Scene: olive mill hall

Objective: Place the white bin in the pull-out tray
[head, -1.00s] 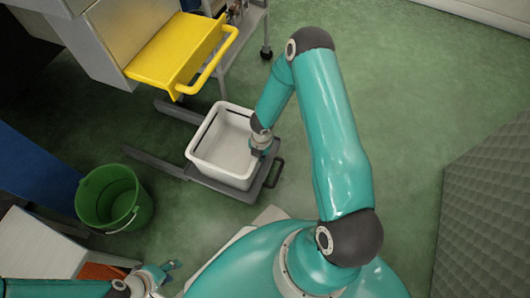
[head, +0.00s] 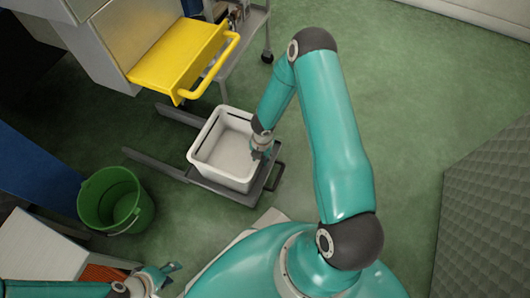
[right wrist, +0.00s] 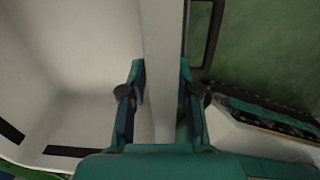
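The white bin (head: 205,168) stands upright on the dark grey pull-out tray (head: 227,191), low over the floor. The tray has side rails and a loop handle at its front right. My right gripper (head: 261,154) is at the bin's near right wall. In the right wrist view its fingers (right wrist: 160,100) straddle the bin wall (right wrist: 162,45), one inside and one outside, with a gap visible beside the wall. The bin appears empty. How its base meets the tray is hidden. My left gripper (head: 170,274) is empty, fingers apart, at the lower left.
A yellow shelf-like part (head: 175,55) with a bar handle juts from the machine above and behind the bin. A green bucket (head: 112,203) stands on the floor to the left. A grey textured block (head: 487,205) is at the right. Green floor between is clear.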

